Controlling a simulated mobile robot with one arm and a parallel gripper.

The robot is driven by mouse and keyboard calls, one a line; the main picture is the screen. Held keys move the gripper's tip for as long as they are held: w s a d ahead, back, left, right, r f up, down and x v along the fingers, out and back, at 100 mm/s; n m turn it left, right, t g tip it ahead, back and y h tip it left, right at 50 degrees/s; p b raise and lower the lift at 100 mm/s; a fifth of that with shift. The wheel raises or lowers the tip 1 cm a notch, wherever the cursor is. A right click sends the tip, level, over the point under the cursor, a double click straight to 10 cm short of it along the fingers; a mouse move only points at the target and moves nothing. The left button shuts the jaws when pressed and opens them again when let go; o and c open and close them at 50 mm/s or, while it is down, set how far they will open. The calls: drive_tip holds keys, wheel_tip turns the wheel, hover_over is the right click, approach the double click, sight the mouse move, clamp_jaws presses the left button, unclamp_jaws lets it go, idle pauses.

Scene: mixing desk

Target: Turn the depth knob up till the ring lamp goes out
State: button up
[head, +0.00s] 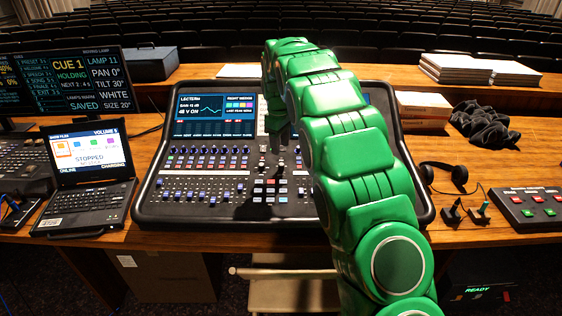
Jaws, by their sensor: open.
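The mixing desk (145,207) stands in the middle of the wooden table, with rows of small knobs (208,150), buttons and lit screens. My green arm reaches over its right half. My gripper (276,143) points down over the middle of the panel, near the knob rows, with its jaws open and nothing seen between them. I cannot tell whether it touches the panel. The labels are too small to read, so I cannot tell which knob is the depth knob. I cannot make out a ring lamp; my arm hides much of the desk's right side.
A laptop (88,165) and a dark monitor (78,82) stand left of the desk. A headset (445,175), a black cloth (482,125), a button box (533,207) and paper stacks (470,68) lie to the right. A chair (290,290) stands in front.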

sight(281, 164)
drive_tip(key=shift+w+d+f, duration=0.1)
drive_tip(key=shift+d+f, duration=0.05)
drive_tip(key=shift+f, duration=3.6)
clamp_jaws()
